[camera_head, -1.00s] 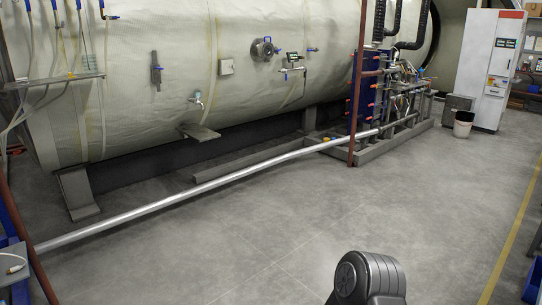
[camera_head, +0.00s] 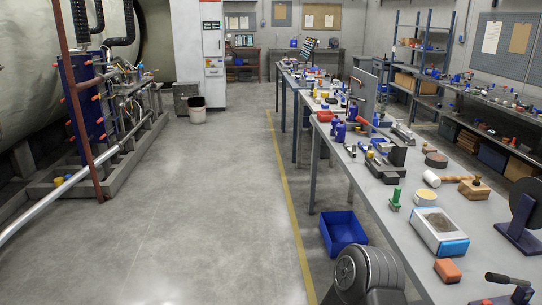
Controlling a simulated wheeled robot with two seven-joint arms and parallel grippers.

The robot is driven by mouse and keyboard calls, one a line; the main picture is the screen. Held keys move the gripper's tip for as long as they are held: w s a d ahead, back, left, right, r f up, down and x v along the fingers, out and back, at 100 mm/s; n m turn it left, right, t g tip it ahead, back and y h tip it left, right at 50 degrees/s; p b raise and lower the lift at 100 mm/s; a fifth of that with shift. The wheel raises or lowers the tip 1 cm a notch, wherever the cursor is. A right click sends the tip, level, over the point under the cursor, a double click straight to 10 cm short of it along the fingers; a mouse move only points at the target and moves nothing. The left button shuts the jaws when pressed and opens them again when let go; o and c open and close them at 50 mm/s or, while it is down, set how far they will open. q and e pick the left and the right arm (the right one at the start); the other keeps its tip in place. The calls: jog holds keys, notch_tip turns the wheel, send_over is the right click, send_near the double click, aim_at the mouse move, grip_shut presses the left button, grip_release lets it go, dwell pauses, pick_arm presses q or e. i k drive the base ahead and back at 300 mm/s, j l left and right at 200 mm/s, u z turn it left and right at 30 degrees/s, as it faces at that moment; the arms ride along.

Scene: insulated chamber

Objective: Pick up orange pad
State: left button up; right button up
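An orange pad (camera_head: 447,270), a small block with rounded edges, lies on the grey workbench (camera_head: 408,235) at the lower right, close to the bench's near left edge. It is in plain view, and nothing covers it. Neither of my grippers shows. Only a dark rounded link of my own arm shows at the bottom, left of the pad and apart from it.
Near the pad are a blue-and-white box (camera_head: 439,232), a green-handled tool (camera_head: 395,200), a yellow round tin (camera_head: 426,197) and a dark disc on a stand (camera_head: 524,212). A blue crate (camera_head: 343,231) stands on the floor beside the bench.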

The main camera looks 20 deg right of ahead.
aim_at(448, 270)
jog(key=i+l+z, duration=0.15)
jog(key=i+z, duration=0.15)
jog(key=i, duration=0.5)
jog(key=i+z, duration=0.25)
jog(key=i, duration=0.6)
jog(key=i+j+z, duration=0.3)
jog(key=i, duration=0.5)
jog(key=i+z, duration=0.2)
jog(key=i, duration=0.6)
jog(key=z, duration=4.9)
